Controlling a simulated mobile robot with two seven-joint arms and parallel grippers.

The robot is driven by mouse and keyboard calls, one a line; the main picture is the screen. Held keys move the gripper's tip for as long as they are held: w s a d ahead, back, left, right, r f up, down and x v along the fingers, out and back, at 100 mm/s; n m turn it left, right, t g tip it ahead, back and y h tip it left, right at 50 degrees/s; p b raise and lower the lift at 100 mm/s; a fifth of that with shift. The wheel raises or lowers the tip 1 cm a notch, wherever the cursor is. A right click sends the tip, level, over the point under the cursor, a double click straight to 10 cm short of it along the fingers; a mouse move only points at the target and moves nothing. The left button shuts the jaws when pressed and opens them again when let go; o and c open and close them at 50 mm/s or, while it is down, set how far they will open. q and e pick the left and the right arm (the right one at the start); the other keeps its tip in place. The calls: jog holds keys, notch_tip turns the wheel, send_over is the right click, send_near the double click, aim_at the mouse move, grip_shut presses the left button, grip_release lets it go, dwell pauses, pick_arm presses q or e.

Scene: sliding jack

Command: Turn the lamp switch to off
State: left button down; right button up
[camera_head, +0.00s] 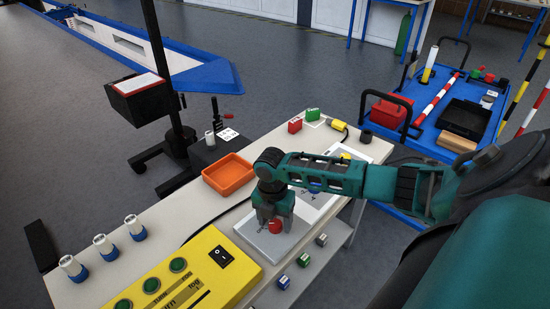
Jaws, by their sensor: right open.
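A round red knob (275,227) sits on a light grey panel (262,243) on the table. It looks like the lamp switch, but its label is too small to read. My right gripper (274,221) points down over the panel with its fingers open. The fingers are at the knob and partly cover it; I cannot tell whether they touch it. A yellow box (240,276) stands beside the panel, with a black rocker switch (221,257) and green buttons (178,264) on top. My left gripper is not in view.
An orange tray (229,174) lies behind the panel. Several white-and-blue cylinders (104,246) stand at the table's left. Small cubes lie on a lower shelf. A blue cart (430,142) stands beyond.

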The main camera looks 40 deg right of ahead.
aim_at(273, 223)
jog(key=shift+r, duration=0.1)
notch_tip(273, 223, up, 13)
jog(key=shift+w+a, duration=0.15)
jog(key=shift+w, duration=0.15)
jog(key=shift+f, duration=0.2)
dwell(0.4)
